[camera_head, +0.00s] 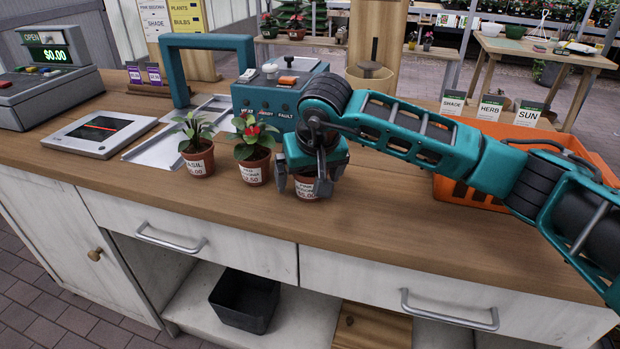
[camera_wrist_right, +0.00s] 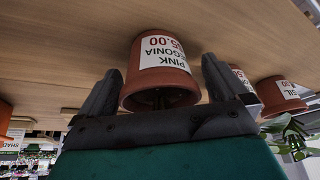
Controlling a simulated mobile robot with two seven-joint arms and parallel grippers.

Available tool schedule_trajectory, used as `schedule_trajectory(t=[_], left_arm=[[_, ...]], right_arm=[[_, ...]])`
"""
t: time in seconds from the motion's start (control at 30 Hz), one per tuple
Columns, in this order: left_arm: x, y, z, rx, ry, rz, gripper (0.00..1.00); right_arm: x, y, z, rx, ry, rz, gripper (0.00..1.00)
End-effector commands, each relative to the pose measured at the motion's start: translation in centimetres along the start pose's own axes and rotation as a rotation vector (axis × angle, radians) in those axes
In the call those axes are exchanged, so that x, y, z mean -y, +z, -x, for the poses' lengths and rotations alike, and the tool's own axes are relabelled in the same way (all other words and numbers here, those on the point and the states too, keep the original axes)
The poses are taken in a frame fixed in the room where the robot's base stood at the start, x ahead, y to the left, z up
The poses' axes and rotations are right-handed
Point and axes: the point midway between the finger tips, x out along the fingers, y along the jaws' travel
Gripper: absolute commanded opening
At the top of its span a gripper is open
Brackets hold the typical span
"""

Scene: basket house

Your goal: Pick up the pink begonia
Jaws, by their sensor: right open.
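The pink begonia (camera_head: 308,189) is in a small terracotta pot with a white price label, at the right end of a row of pots on the wooden counter. Its plant is hidden behind my right gripper (camera_head: 317,186) in the head view. In the right wrist view, which looks upside down, the label on the pot (camera_wrist_right: 160,58) reads pink begonia. My open right gripper (camera_wrist_right: 160,85) has one finger on each side of this pot. I cannot tell whether the fingers touch it. My left gripper is not in view.
A red-flowered potted plant (camera_head: 255,168) stands close left of my right gripper, then a basil pot (camera_head: 198,161). A teal machine (camera_head: 272,98) is behind them. An orange crate (camera_head: 470,194) is at right behind my arm. The counter front (camera_head: 255,208) is clear.

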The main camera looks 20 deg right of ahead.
Motion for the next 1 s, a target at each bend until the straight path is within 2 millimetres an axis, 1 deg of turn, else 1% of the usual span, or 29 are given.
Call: schedule_trajectory(t=[0.17,0.8,1.0], left_arm=[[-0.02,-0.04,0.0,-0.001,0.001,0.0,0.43],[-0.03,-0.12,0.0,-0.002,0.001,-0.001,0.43],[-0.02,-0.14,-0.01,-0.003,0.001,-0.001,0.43]], right_arm=[[0.01,-0.02,-0.01,-0.001,0.0,0.0,1.0],[-0.01,-0.02,0.04,-0.001,0.0,0.0,0.4],[-0.01,-0.08,0.1,-0.002,0.0,0.0,0.4]])
